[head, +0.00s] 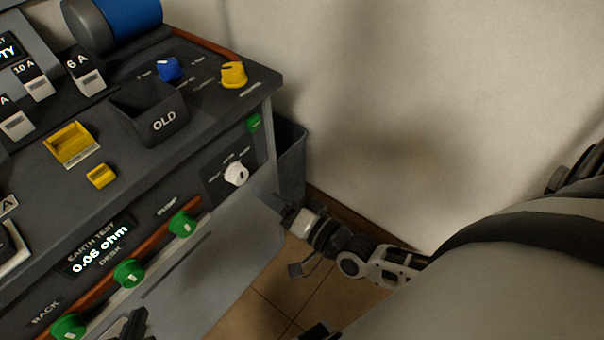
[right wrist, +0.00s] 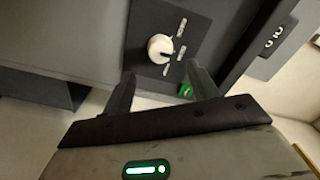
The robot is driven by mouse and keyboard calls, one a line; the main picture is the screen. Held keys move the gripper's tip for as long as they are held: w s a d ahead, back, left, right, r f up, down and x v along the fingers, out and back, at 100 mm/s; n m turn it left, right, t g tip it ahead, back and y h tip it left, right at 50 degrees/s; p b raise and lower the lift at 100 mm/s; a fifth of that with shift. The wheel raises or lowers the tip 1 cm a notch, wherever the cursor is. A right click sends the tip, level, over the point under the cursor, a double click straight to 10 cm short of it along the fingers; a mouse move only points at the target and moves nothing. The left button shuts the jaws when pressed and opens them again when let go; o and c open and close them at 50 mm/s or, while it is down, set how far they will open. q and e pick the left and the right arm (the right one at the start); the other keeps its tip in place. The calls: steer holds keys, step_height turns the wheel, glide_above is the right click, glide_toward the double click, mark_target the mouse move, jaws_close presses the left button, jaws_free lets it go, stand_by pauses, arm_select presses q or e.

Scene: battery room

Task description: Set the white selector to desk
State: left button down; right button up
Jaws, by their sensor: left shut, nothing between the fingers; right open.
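The white selector (head: 236,173) is a round knob on a dark panel at the right end of the console's front. It also shows in the right wrist view (right wrist: 160,48), with a dark pointer mark toward the middle one of three small labels, too small to read surely. My right gripper (head: 279,204) is open and empty, below and to the right of the knob in the head view. In the right wrist view its fingers (right wrist: 160,72) point toward the panel, apart from the knob. My left gripper (head: 133,324) is shut and empty at the bottom edge, partly cut off.
Several green knobs (head: 182,224) sit along an orange rail on the front, near an earth test display (head: 98,248) reading 0.06 ohm. Blue (head: 169,68) and yellow (head: 233,74) knobs and an OLD bin (head: 150,113) are on top. A grey bin (head: 291,165) stands by the wall.

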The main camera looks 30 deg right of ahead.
steer(key=v, duration=0.7)
steer(key=shift+s+d, duration=0.15)
steer(key=shift+s, duration=0.15)
arm_select(q)
steer(key=shift+w+r, duration=0.1)
steer(key=r+p, duration=0.1)
steer(key=p, duration=0.2)
steer(key=r+p, duration=0.1)
steer(key=p, duration=0.2)
steer(key=shift+a+r+g, duration=0.1)
steer(key=shift+a+g, duration=0.2)
arm_select(e)
steer(key=s+a+r+n+g+h, duration=0.2)
steer(key=a+r+n+g, duration=0.2)
steer(key=n, duration=0.6)
steer(key=shift+s+a+g+h, duration=0.35)
steer(key=shift+a+g, duration=0.3)
steer(key=shift+g, duration=0.55)
arm_select(q)
steer(key=shift+y, duration=0.3)
arm_select(e)
steer(key=shift+w, duration=0.1)
